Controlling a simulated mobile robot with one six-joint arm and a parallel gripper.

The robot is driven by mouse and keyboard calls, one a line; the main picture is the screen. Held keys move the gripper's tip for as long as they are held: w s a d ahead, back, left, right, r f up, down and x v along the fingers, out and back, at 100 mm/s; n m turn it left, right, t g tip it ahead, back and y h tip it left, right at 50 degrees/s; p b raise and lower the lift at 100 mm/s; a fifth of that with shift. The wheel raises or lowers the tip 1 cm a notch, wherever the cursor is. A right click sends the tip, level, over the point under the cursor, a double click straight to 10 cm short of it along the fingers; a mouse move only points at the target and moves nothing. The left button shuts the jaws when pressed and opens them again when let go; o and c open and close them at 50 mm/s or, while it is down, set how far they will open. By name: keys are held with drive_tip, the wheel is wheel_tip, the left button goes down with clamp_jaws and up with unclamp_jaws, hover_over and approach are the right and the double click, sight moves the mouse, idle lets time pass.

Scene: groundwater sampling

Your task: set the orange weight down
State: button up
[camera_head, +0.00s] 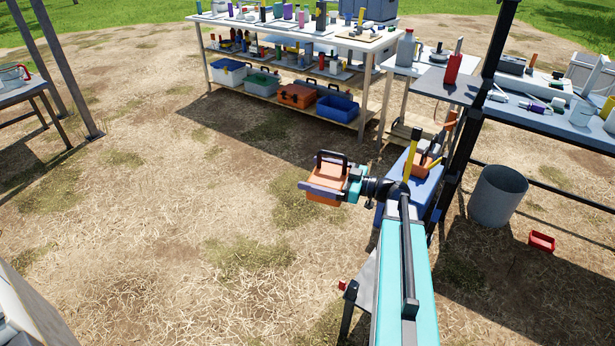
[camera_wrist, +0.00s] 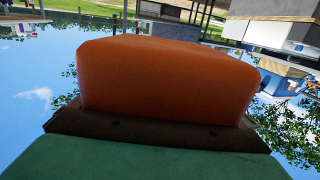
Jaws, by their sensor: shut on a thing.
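The orange weight (camera_head: 326,198) is a rounded block held at the end of my arm, out over bare ground in the head view. My gripper (camera_head: 325,184) is shut on it, with a dark jaw bar across its near side and a dark, handle-like loop above it. In the wrist view the orange weight (camera_wrist: 165,80) fills the middle, with a dark strip and a teal part along its lower edge. The wrist view looks upside down, with sky low in the picture. The weight's underside and the exact jaw contact are hidden.
A long white bench (camera_head: 290,32) with a lower shelf of boxes stands at the back. A blue box (camera_head: 396,185) with an orange item on it is right of the weight. A grey bin (camera_head: 498,196) and red tray (camera_head: 541,241) are farther right. Straw-covered ground lies open at left.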

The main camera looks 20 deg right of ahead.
drive_tip(key=s+d+f+m+t+h+b, duration=0.1)
drive_tip(key=s+d+f+b, duration=0.2)
drive_tip(key=d+f+b, duration=0.5)
drive_tip(key=s+d+f+m+h+b, duration=0.1)
drive_tip(key=s+d+f+b, duration=0.2)
drive_tip(key=d+f+b, duration=0.5)
drive_tip(key=s+d+f+t+h+b, duration=0.1)
drive_tip(key=s+d+f+b, duration=0.2)
drive_tip(key=d+f+b, duration=0.5)
drive_tip(key=shift+s+d+f+m+t+b, duration=0.35)
drive_tip(key=shift+d+b, duration=0.65)
drive_tip(key=shift+d, duration=0.6)
drive_tip(key=shift+w+f, duration=0.1)
drive_tip(key=shift+f+b, duration=0.9)
drive_tip(key=shift+f, duration=2.3)
